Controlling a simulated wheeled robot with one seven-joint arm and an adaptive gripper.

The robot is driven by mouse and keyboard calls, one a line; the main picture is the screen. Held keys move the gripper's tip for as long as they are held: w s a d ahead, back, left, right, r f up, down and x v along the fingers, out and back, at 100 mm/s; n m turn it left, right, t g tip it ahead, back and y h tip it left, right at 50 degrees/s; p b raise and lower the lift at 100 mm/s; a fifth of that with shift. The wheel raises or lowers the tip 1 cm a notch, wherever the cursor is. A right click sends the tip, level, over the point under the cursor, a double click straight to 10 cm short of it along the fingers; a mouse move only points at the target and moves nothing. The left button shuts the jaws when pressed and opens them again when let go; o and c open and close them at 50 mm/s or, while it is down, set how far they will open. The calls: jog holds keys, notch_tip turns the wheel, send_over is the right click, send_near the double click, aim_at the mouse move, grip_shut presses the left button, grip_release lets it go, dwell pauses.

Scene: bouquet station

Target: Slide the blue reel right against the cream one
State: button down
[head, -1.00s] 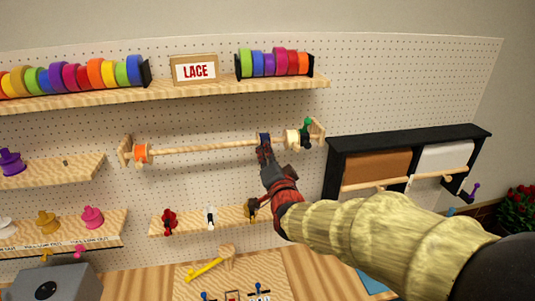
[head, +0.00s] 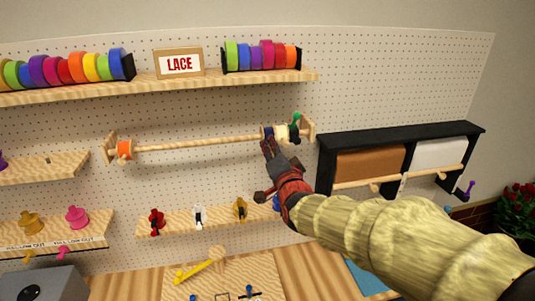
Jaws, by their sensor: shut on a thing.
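A wooden rod (head: 195,143) runs across the pegboard between two wooden brackets. The blue reel (head: 268,132) is on the rod toward its right end, just left of the cream reel (head: 281,133). The two look touching or nearly so; at this size I cannot tell for sure. A dark reel and a green piece (head: 296,118) sit to the right of the cream one, by the bracket. An orange reel (head: 124,149) is at the rod's left end. My gripper (head: 268,145) is shut on the blue reel from below, and its fingers hide the reel's lower part.
An upper shelf (head: 200,82) holds rows of coloured ribbon rolls and a LACE sign (head: 179,63). A lower shelf (head: 195,221) with red, white and yellow items is below the rod. A black paper-roll rack (head: 328,165) stands right of the rod, close to my arm.

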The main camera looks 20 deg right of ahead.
jog(key=c, duration=1.7)
grip_release()
jog(key=shift+s, duration=0.1)
jog(key=s, duration=1.1)
jog(key=shift+s+a, duration=0.15)
jog(key=shift+s, duration=0.25)
